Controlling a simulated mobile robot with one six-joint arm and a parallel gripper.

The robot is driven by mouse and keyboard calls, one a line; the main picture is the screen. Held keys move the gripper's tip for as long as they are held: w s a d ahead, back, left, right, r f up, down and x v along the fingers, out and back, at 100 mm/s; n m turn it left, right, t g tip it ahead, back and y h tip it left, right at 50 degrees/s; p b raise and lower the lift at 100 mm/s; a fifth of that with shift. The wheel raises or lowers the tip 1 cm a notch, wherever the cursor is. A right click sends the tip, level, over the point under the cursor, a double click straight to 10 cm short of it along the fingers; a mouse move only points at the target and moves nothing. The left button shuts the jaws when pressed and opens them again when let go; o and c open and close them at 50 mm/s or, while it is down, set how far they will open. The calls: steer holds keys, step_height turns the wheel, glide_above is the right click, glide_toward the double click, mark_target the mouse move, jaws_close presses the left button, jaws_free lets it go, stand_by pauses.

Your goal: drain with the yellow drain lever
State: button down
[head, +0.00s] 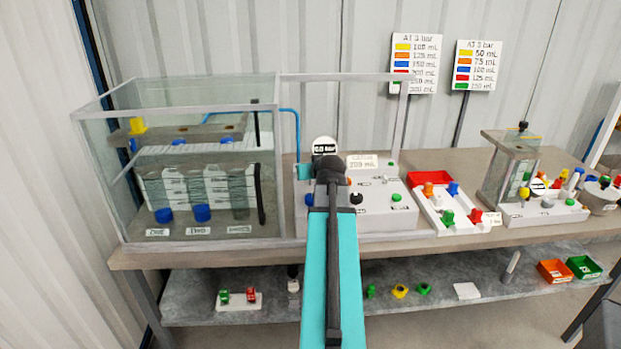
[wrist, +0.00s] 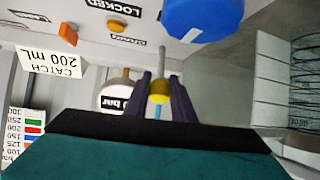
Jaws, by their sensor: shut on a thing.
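In the wrist view, which looks upside down, the yellow round knob of the drain lever (wrist: 160,87) sits between the two dark fingers of my gripper (wrist: 160,92). The fingers are shut on it. A thin grey lever rod (wrist: 162,60) runs from the knob toward the white panel. In the head view my teal and black arm covers the lever and my fingertips. The white control box (head: 385,215) stands on the bench behind my arm. A "CATCH 200 mL" card (head: 362,161) stands on it and also shows in the wrist view (wrist: 53,62).
A round "bar" gauge (head: 325,147) stands close to my gripper. A large blue knob (wrist: 203,15) and an orange button (wrist: 68,34) are on the panel. A clear tank (head: 195,110) stands at left. A white tray with coloured pegs (head: 430,212) lies to the right.

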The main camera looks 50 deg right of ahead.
steer(key=shift+s+a+t+b, duration=0.1)
steer(key=shift+t+b, duration=0.2)
steer(key=shift+b, duration=0.45)
steer(key=c, duration=1.8)
jaws_free()
steer(key=shift+o, duration=0.2)
steer(key=shift+s+a, duration=0.15)
steer(key=shift+s+a+r, duration=0.25)
steer(key=shift+s+a, duration=0.1)
steer(key=shift+s, duration=0.05)
steer(key=v, duration=0.3)
steer(key=shift+s+a+r+b, duration=0.15)
steer(key=shift+s+a+b, duration=0.1)
steer(key=shift+a+b, duration=0.1)
steer(key=b+v, duration=0.2)
steer(key=b, duration=0.4)
steer(key=shift+s+a, duration=0.15)
steer(key=shift+s, duration=0.15)
steer(key=shift+b+v, duration=2.7)
steer(key=shift+v, duration=0.25)
